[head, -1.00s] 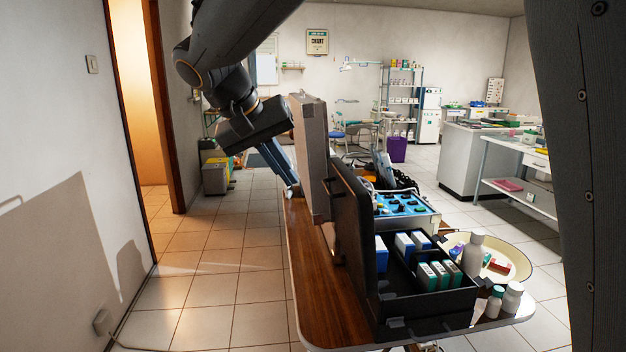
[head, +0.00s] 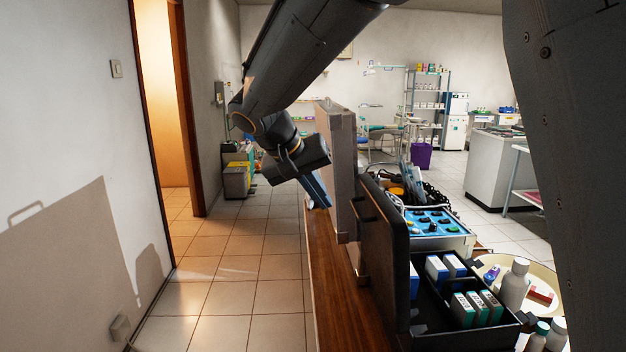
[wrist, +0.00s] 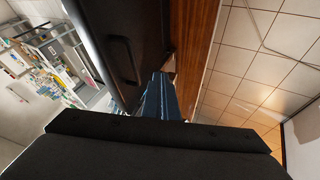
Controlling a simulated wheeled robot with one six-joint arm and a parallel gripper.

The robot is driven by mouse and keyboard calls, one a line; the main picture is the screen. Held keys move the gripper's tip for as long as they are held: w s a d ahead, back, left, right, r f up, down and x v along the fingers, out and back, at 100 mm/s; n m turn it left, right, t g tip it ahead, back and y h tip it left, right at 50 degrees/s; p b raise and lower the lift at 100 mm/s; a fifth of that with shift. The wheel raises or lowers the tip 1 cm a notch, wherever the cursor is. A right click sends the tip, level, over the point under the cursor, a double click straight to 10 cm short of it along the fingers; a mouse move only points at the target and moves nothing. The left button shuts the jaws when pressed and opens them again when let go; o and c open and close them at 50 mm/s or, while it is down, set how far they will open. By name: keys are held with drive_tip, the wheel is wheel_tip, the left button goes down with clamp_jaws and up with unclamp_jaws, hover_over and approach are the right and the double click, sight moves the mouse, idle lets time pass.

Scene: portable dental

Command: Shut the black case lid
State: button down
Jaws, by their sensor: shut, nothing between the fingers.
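The black case (head: 462,335) sits at the near end of the wooden table, holding several small boxes. Its black lid (head: 384,255) stands open, about upright, on the case's left side; a dark lid with a handle also shows in the wrist view (wrist: 118,50). My gripper (head: 320,203) is shut and empty. In the head view it is beyond the black lid, to the left of a grey-beige upright lid. In the wrist view my gripper's blue fingers (wrist: 160,82) appear beside the dark lid; whether they touch it I cannot tell.
The grey-beige lid (head: 339,165) stands behind the black lid, over a blue control panel (head: 432,222). White bottles (head: 514,285) and a round tray (head: 545,277) are at the right. The wooden tabletop (head: 335,270) is bare along its left edge. The tiled floor (head: 235,275) is clear.

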drive_tip(key=shift+w+d+f+p, duration=0.1)
drive_tip(key=shift+d+f+p, duration=0.2)
drive_tip(key=shift+d, duration=0.5)
drive_tip(key=shift+w+d+f+p, duration=0.15)
drive_tip(key=shift+d+f+p, duration=0.2)
drive_tip(key=shift+d, duration=0.5)
drive_tip(key=shift+w+d+f+p, duration=0.1)
drive_tip(key=shift+d+f+p, duration=0.2)
drive_tip(key=shift+d, duration=0.5)
